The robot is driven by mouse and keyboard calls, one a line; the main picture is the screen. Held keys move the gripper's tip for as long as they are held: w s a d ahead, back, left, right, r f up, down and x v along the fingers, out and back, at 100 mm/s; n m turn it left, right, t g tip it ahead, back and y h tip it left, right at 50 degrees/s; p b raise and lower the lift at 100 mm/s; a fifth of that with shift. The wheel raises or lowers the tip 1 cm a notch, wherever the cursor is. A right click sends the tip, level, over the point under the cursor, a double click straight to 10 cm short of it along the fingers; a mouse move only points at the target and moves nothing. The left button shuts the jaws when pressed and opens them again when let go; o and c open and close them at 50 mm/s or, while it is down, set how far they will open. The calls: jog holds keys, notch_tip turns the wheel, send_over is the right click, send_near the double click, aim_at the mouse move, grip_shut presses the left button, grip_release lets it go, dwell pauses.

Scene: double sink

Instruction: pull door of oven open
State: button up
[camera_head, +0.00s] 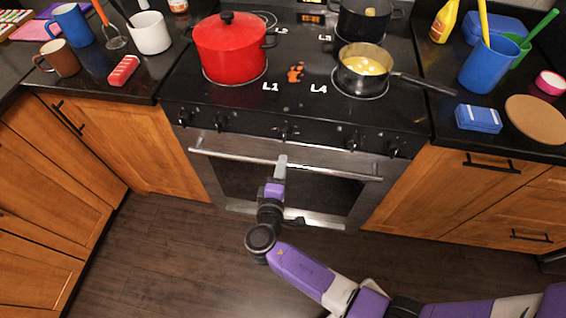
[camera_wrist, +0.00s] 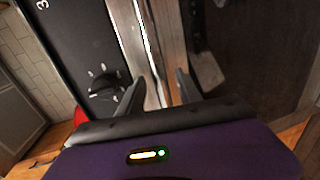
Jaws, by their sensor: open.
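The oven door (camera_head: 234,178) is a steel-framed door with a dark window, below the stove's knobs, and it looks shut. Its long silver handle (camera_head: 335,171) runs across the top of the door. My gripper (camera_head: 282,160) is at the middle of this handle, reaching up from the floor side. In the wrist view my gripper (camera_wrist: 157,82) is open, with one dark finger on each side of the bright handle bar (camera_wrist: 147,45). I cannot tell whether either finger touches the bar.
A red pot (camera_head: 231,50) and a saucepan (camera_head: 362,72) stand on the cooktop, the saucepan's handle pointing right. Wooden cabinets (camera_head: 120,135) flank the oven on both sides. The dark wood floor (camera_head: 160,255) in front is clear apart from my arm.

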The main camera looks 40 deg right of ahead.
jog(key=shift+x, duration=1.15)
grip_shut()
jog(key=shift+f, duration=0.1)
dwell(0.5)
